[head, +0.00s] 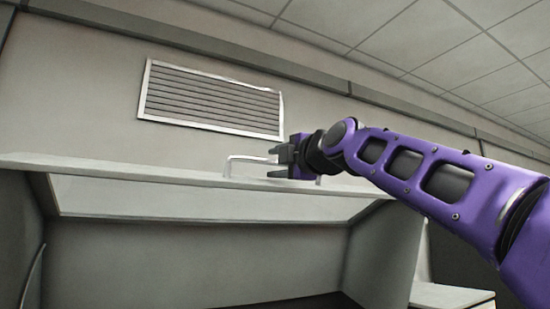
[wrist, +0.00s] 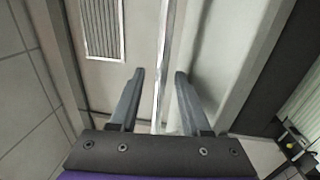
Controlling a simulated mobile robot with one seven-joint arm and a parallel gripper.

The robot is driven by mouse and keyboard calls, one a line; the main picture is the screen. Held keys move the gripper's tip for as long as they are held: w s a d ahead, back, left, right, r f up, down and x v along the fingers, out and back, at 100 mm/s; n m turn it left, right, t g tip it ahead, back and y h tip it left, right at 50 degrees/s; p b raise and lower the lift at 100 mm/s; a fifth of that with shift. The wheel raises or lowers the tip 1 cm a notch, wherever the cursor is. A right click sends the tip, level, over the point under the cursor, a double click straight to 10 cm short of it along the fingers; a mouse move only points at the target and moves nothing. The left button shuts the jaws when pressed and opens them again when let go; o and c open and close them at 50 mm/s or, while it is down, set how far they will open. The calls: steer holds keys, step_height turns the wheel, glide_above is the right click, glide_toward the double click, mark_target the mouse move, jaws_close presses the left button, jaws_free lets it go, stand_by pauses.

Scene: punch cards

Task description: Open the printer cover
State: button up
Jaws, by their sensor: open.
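The printer cover (head: 120,172) appears as a long pale panel across the head view, its edge running left to right. A paler surface (head: 200,200) shows below that edge; I cannot tell how far the cover is tilted. A thin white bar handle (head: 250,158) stands on the edge, its right part hidden behind my gripper. My gripper (head: 281,161) is open at the right half of the handle. In the wrist view my fingers (wrist: 158,88) stand apart, with a thin pale bar (wrist: 163,50) running between them. I cannot tell if either finger touches it.
A slatted vent (head: 210,98) is on the wall behind the cover. Grey side panels (head: 382,245) stand below it, with a recess between them. A pale low surface (head: 450,296) is at the lower right.

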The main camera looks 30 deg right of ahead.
steer(key=shift+w, duration=0.3)
jaws_close()
stand_by(1.3)
